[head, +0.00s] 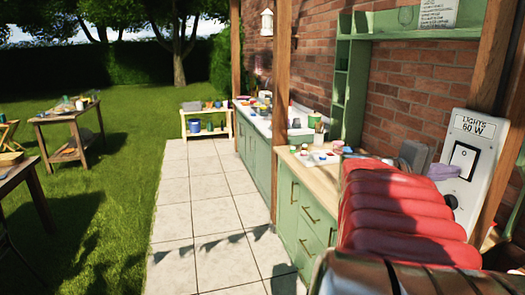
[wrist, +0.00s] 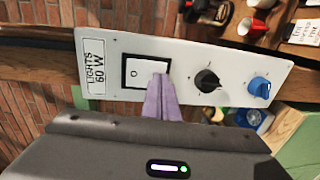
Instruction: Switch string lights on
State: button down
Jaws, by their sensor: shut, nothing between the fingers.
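A white control panel labelled "LIGHTS 60 W" (head: 487,140) is fixed by a wooden post at the right. It also shows in the wrist view (wrist: 185,62). It bears a white rocker switch (head: 463,157) in a black frame, seen in the wrist view (wrist: 143,72) with a round mark on one half. Which way the rocker is tipped is unclear. My gripper, with pale purple fingers (wrist: 160,88), is shut and empty. Its tips overlap the switch's lower right part in the wrist view; I cannot tell whether they touch it. No string lights are identifiable.
A black knob (wrist: 206,81) and a blue knob (wrist: 259,87) sit beside the switch on the panel. A green counter (head: 308,215) with paint pots stands below. The paved path (head: 195,215) at the left is clear, with lawn beyond.

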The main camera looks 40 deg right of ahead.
jog(key=shift+s+d, duration=0.1)
jog(key=shift+d, duration=0.05)
jog(key=shift+d+f, duration=0.1)
jog(key=shift+d, duration=0.05)
dwell(0.4)
jog(key=w+a+f, duration=0.1)
jog(key=w+a, duration=0.4)
jog(key=a, duration=0.7)
jog(key=shift+w+a+f, duration=0.2)
jog(key=shift+a+f, duration=0.2)
dwell(0.4)
